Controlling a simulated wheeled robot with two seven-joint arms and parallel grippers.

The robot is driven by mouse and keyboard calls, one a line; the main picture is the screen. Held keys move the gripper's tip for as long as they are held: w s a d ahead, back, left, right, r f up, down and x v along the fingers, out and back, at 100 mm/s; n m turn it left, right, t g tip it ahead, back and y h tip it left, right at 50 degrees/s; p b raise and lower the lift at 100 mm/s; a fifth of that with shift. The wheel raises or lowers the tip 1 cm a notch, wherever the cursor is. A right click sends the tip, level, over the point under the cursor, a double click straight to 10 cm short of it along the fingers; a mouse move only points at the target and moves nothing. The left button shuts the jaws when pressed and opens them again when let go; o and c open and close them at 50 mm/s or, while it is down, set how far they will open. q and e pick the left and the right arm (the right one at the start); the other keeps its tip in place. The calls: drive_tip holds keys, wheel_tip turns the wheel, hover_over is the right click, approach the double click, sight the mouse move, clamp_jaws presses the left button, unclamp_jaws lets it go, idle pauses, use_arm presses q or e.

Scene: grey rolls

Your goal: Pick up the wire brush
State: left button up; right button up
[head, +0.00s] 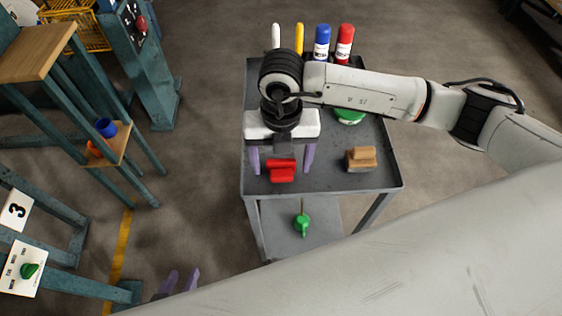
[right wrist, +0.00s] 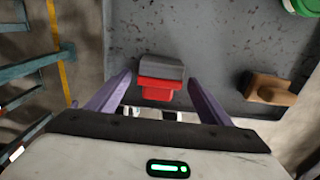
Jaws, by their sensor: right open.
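My right gripper (head: 282,172) is open over the front left of the grey cart top. Its two purple fingers stand on either side of a red-handled block (head: 282,171), with a gap on each side. In the right wrist view this block (right wrist: 157,88) has a grey slab behind its red part and sits between the open fingers (right wrist: 160,84). A tan wooden-handled block with a grey underside (head: 360,159) lies to the right; it also shows in the right wrist view (right wrist: 271,90). I cannot tell for certain which is the wire brush. My left gripper (head: 180,282) is open and empty, low at left.
The cart top (head: 325,180) is bare between the two blocks. Blue (head: 322,43) and red (head: 344,43) markers stand at its back, beside white and yellow sticks. A green round thing (head: 350,117) is partly hidden by my arm. A green object (head: 302,224) sits on the lower shelf.

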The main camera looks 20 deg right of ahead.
sight(281, 162)
drive_tip(key=shift+f, duration=0.1)
drive_tip(key=c, duration=1.3)
wheel_tip(281, 162, up, 10)
